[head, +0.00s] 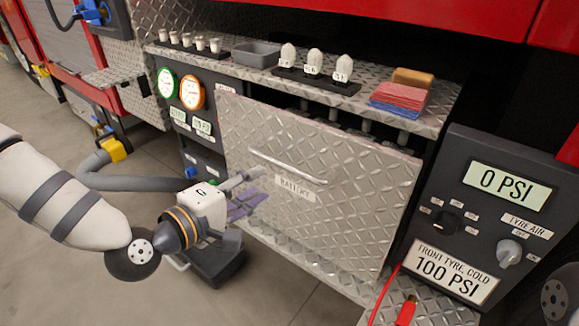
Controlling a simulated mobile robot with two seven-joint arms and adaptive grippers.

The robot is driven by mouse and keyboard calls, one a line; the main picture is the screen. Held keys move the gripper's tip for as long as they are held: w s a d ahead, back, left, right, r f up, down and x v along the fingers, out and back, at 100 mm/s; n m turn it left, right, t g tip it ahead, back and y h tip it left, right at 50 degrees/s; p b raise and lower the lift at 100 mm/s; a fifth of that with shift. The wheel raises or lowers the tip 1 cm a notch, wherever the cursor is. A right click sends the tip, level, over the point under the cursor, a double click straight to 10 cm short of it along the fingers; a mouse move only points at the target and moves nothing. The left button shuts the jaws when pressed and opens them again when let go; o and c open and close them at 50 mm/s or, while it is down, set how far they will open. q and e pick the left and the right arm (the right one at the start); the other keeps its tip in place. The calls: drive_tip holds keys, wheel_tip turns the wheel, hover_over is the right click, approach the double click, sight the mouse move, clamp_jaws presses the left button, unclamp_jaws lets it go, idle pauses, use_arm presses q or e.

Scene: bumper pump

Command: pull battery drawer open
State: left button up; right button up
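The battery drawer (330,215) has a diamond-plate front with a long silver handle (288,167) and a label reading BATTERY. A dark gap shows above the top edge of its front; how far out the drawer stands is hard to tell. My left gripper (257,188) is at the drawer's left side, to the left of and a little below the handle. Its fingers are apart, with nothing between them, and point toward the drawer front. They do not hold the handle. Whether they touch the front I cannot tell. My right gripper is not in view.
A shelf (225,67) above the drawer holds a grey tray (256,54), white bulb-shaped items, red and blue cloths (399,99) and a brown block. A gauge panel (180,98) stands left; a dark PSI panel (480,215) stands right.

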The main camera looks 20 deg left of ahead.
sight(284, 168)
use_arm(q)
drive_tip(key=b+x, duration=0.1)
drive_tip(key=x, duration=1)
clamp_jaws()
